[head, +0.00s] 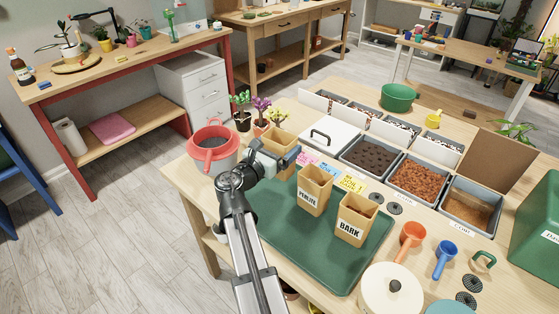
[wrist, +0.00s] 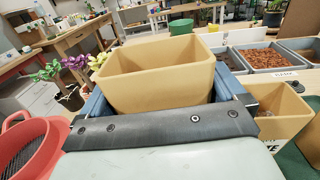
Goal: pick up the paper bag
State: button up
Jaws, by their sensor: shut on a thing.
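My gripper (head: 277,156) is at the back left of the green tray (head: 330,262), its jaws closed on a tan, open-topped paper bag (head: 279,137). In the wrist view the bag (wrist: 160,72) stands upright between the blue jaws, with its open mouth facing up. Its inside looks bare as far as I see. In the head view my gripper hides most of it, so I cannot tell whether its base touches the tray. Two similar tan bags stand on the tray to the right: one with a partly readable label (head: 314,190), and one marked BARK (head: 356,220).
Bins of soil (head: 370,158) and bark-like chips (head: 418,181) line the back right. An orange scoop (head: 411,236), a blue scoop (head: 446,257) and a cream lidded pot (head: 391,294) lie at front right.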

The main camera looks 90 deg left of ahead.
notch_tip(320, 180, up, 19)
jog(key=w+f+m+t+h, duration=0.1)
jog(key=w+f, duration=0.3)
jog(key=w, duration=0.7)
jog(key=w+f+m+t+h, duration=0.1)
jog(key=w+f, duration=0.3)
jog(key=w, duration=0.6)
jog(key=w+f+m+t+h, duration=0.15)
jog(key=w+f, duration=0.25)
jog(key=w, duration=0.7)
jog(key=w+d+f+h, duration=0.1)
jog(key=w+d+f, duration=0.3)
jog(key=w, duration=0.4)
jog(key=w+d+f+m+t+h, duration=0.1)
jog(key=w+d+f, duration=0.3)
jog(key=w, duration=0.5)
jog(key=w+d+f+m+h, duration=0.1)
jog(key=w+d+f+h, duration=0.1)
jog(key=w+d+f, duration=0.3)
jog(key=w, duration=0.3)
jog(key=shift+w, duration=0.25)
